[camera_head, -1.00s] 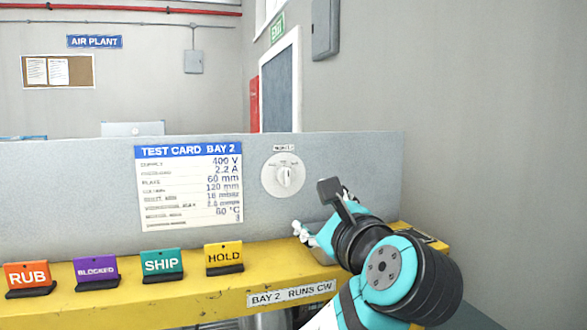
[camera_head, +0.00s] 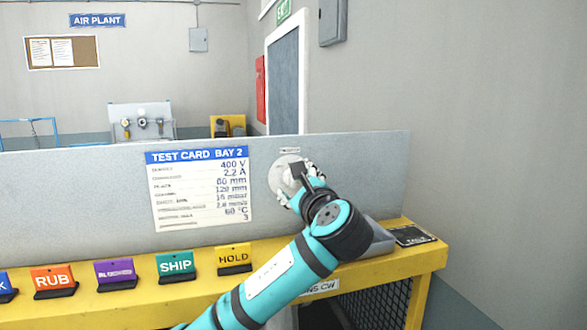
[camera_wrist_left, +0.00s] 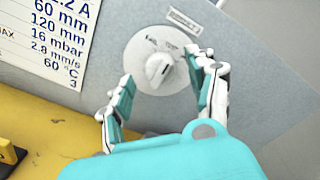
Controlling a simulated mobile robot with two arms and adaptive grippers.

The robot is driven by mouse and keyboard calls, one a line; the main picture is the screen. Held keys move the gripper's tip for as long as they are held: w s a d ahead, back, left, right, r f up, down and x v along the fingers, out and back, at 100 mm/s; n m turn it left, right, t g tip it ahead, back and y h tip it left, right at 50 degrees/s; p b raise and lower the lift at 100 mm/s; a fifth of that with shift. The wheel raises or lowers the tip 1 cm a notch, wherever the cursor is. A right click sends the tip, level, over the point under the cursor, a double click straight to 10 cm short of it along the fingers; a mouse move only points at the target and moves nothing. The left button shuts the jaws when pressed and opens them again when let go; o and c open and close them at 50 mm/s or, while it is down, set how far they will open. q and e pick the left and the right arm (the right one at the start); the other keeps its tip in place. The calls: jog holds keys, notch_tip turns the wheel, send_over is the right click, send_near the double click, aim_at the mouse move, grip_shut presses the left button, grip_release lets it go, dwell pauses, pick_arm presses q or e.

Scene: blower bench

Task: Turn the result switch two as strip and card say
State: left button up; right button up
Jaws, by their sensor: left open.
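The rotary switch is a round white dial (camera_head: 281,173) with a knob (camera_wrist_left: 159,69), on the grey panel right of the test card. My left gripper (camera_head: 297,184) is in front of it and hides much of it in the head view. In the left wrist view my left gripper (camera_wrist_left: 164,88) is open, its fingers on either side of the dial's lower part, with nothing between them but the knob ahead. I cannot tell whether they touch it. The test card (camera_head: 200,190) lists values such as 400 V and 2.2 A. The strip (camera_head: 318,288) is mostly hidden by my arm.
Coloured tags stand on the yellow bench (camera_head: 210,300): RUB (camera_head: 54,280), purple (camera_head: 116,272), SHIP (camera_head: 176,265) and HOLD (camera_head: 234,259). A dark plate (camera_head: 412,236) lies at the bench's right end.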

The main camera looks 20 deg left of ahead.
pick_arm(q)
jog(key=shift+x, duration=1.2)
pick_arm(e)
jog(key=shift+s+r, duration=0.5)
pick_arm(q)
jog(key=shift+s, duration=0.1)
jog(key=shift+c, duration=0.8)
jog(key=c, duration=1)
pick_arm(e)
jog(key=shift+d, duration=0.3)
pick_arm(q)
jog(key=shift+f, duration=0.1)
pick_arm(e)
jog(key=shift+f, duration=0.15)
